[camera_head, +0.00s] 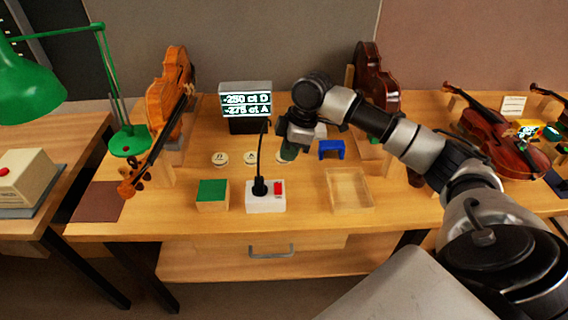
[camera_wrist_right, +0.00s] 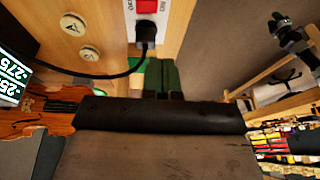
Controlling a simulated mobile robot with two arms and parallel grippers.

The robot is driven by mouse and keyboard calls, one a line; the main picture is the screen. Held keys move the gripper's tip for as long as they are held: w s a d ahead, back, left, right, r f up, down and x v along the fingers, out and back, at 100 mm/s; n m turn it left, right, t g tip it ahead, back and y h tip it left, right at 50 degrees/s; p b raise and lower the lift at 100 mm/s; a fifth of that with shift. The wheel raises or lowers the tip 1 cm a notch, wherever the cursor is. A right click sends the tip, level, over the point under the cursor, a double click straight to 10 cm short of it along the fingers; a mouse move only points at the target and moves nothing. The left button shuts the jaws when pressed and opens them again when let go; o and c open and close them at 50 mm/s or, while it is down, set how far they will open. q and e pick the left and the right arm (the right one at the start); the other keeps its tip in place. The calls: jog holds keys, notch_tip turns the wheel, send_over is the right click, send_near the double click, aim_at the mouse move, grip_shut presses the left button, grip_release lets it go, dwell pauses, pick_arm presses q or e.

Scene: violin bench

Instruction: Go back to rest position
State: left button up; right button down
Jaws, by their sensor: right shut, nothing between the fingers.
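My right arm reaches in from the right in the head view. My right gripper (camera_head: 289,151) hangs over the middle of the bench, behind the white socket box (camera_head: 264,203) and left of the blue bracket (camera_head: 331,149). Its dark green fingers also show in the right wrist view (camera_wrist_right: 161,76), together and with nothing between them. In that view the socket box (camera_wrist_right: 150,12), with its red switch and black plug, lies beyond the fingertips. My left gripper is not in view.
A violin (camera_head: 168,100) stands at the left and a darker one (camera_head: 377,80) behind my right arm. Another violin (camera_head: 490,135) lies at the right. The display (camera_head: 246,103), green-topped block (camera_head: 212,194) and clear tray (camera_head: 349,205) are near the gripper.

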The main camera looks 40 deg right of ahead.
jog(key=shift+s+d+r, duration=0.2)
jog(key=shift+s+r, duration=0.05)
jog(key=shift+r, duration=0.35)
